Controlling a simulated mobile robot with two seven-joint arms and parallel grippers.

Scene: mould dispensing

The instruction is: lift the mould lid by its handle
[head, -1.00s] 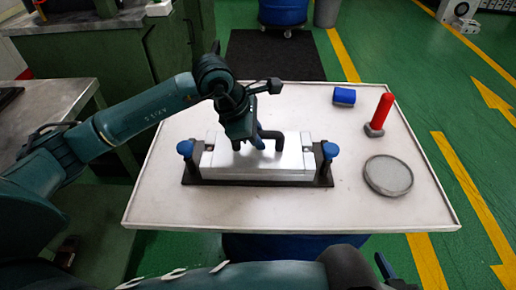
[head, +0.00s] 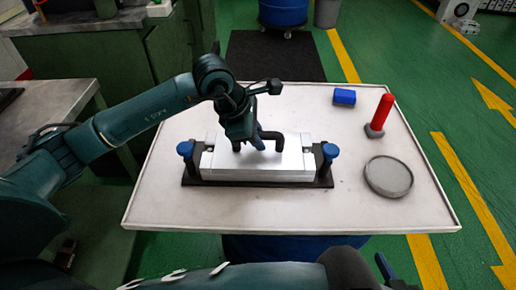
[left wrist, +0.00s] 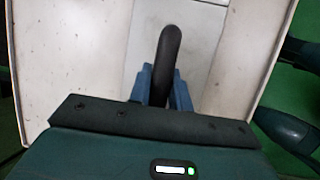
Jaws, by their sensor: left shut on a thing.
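The mould lid (head: 300,160) is a silver metal block top with a black bent handle (head: 277,137). The lid sits on the mould in a dark base plate, with no gap that I can see below it. My left gripper (head: 250,143) reaches down from above and is shut on the handle. In the left wrist view, the two blue fingers (left wrist: 163,88) stand on either side of the black handle (left wrist: 169,55). Part of the lid is hidden behind my left gripper. A part of my right gripper (head: 384,267) shows at the bottom edge, and its jaws are not clear.
Blue-topped clamps (head: 185,148) (head: 330,150) stand at both ends of the mould. On the white table (head: 240,208) to the right are a blue block (head: 344,97), a red-handled tool (head: 382,112) and a round grey dish (head: 388,176). The table front is clear.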

